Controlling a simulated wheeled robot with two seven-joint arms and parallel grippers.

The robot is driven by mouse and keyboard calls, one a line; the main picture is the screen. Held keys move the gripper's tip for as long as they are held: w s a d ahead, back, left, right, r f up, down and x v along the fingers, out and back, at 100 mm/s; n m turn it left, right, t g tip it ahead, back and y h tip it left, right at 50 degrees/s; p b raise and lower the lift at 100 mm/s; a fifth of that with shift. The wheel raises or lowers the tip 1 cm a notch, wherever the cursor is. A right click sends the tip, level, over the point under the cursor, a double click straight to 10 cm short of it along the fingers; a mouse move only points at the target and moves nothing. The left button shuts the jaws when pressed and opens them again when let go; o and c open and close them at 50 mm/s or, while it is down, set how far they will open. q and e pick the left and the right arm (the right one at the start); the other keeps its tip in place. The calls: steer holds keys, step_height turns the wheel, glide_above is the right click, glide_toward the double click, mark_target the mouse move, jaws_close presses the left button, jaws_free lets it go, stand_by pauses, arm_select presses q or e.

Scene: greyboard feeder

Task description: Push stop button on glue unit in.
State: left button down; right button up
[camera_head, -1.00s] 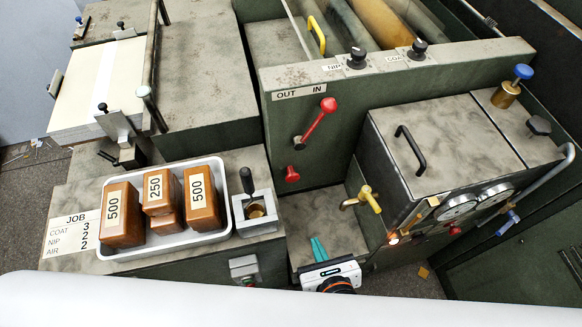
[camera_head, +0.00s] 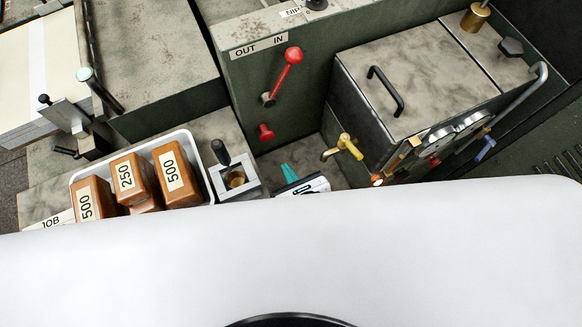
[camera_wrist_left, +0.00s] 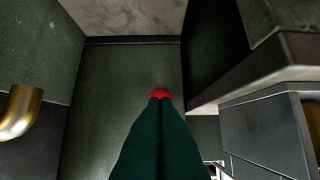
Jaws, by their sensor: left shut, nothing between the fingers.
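A red mushroom-shaped button (camera_head: 265,131) sticks out of the dark green panel, below the red lever. A second small red knob (camera_head: 434,161) sits by the gauges on the front of the metal box. My left gripper (camera_head: 288,172) has teal fingers, shut and empty, just below the button on the panel and pointing towards that panel. In the left wrist view a red button (camera_wrist_left: 160,92) shows right beyond the closed fingertips (camera_wrist_left: 160,102), which partly cover it. I cannot tell whether they touch it. My right gripper is not in view.
A red lever (camera_head: 282,76) stands above the button under the OUT/IN label. A yellow-handled tap (camera_head: 343,148) is to the right, beside the metal box (camera_head: 420,75). A white tray (camera_head: 208,185) of brown weights is to the left. A large white surface hides the lower picture.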

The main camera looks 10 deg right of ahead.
mark_target(268, 139)
arm_select(q)
steer(key=x, duration=0.3)
steer(key=r+x, duration=0.1)
steer(key=x, duration=0.1)
steer(key=w+x, duration=0.1)
steer(key=x, duration=0.2)
steer(key=shift+w+a+r, duration=0.1)
steer(key=shift+w+a, duration=0.2)
steer(key=shift+w, duration=0.2)
